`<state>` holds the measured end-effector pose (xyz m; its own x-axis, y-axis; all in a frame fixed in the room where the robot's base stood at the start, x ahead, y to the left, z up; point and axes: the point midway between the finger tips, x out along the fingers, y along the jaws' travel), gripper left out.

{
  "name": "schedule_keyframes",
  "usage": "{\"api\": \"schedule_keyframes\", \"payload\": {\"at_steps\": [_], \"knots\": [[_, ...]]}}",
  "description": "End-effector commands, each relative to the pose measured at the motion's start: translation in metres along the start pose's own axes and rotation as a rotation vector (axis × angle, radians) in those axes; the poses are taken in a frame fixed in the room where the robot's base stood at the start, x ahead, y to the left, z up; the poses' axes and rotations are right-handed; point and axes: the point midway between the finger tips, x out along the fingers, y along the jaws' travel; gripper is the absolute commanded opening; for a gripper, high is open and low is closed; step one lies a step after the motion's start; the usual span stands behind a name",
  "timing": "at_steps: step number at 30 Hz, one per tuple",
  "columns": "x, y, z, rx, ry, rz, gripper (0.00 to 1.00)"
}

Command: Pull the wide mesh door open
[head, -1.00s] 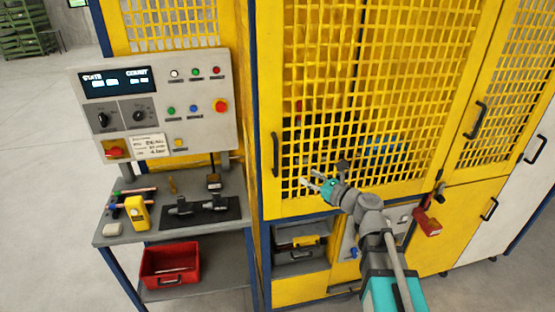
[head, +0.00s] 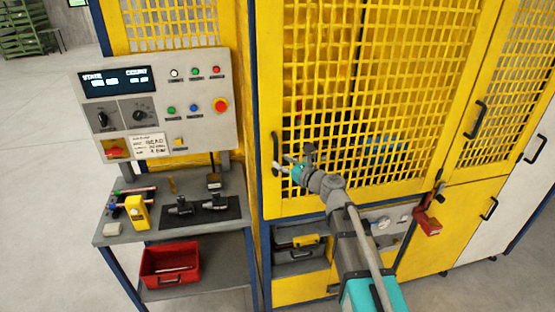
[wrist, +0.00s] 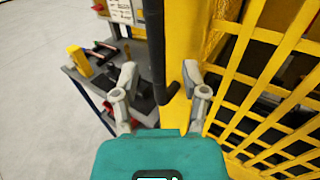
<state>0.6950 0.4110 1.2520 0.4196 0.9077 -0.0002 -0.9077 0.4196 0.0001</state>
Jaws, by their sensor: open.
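The wide yellow mesh door (head: 370,90) stands shut in its blue frame. Its black vertical handle (head: 275,155) is on the door's left edge. My gripper (head: 279,165) is open, close to the lower part of that handle in the head view. In the wrist view the handle (wrist: 155,45) runs down between the two fingertips of my gripper (wrist: 160,80), with its lower mount near the right finger. The fingers do not appear closed on it. I cannot tell whether either finger touches it.
Left of the door are a grey control panel (head: 158,105) and a bench (head: 120,233) with tools. A red bin (head: 170,265) sits on the shelf below. A narrower mesh door (head: 510,90) is at the right, and a red padlock-like piece (head: 428,222) hangs low between them.

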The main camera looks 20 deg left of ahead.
Motion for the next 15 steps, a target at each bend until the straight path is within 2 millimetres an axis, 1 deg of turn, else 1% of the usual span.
{"api": "schedule_keyframes", "payload": {"at_steps": [1, 6, 10, 15], "knots": [[0.009, -0.001, 0.0, 0.0, 0.0, 0.002, 0.57], [0.024, -0.001, 0.0, 0.0, 0.0, 0.001, 0.57], [0.029, 0.0, 0.0, 0.0, 0.0, 0.0, 0.57], [0.03, 0.0, 0.0, 0.0, 0.0, 0.0, 0.57]]}}
